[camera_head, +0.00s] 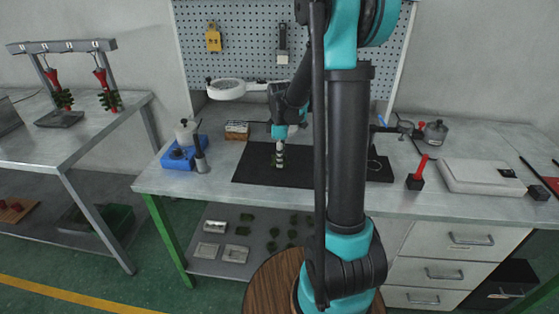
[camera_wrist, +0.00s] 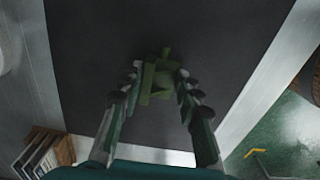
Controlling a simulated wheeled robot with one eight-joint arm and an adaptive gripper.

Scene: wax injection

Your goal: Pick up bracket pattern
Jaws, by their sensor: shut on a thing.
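The bracket pattern (camera_wrist: 157,80) is a small green piece between my gripper's fingertips in the wrist view, over a black mat (camera_wrist: 85,25). My gripper (camera_wrist: 155,90) is shut on it, with one finger on each side. In the head view my gripper (camera_head: 279,160) points down at the black mat (camera_head: 245,172) on the workbench. There the pattern is too small and too covered by the fingers to make out. I cannot tell whether it touches the mat.
A blue block (camera_head: 178,158) with a white pot stands left of the mat, beside a grey cone-shaped tool (camera_head: 201,160). A wooden box (camera_head: 237,130) is behind the mat.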

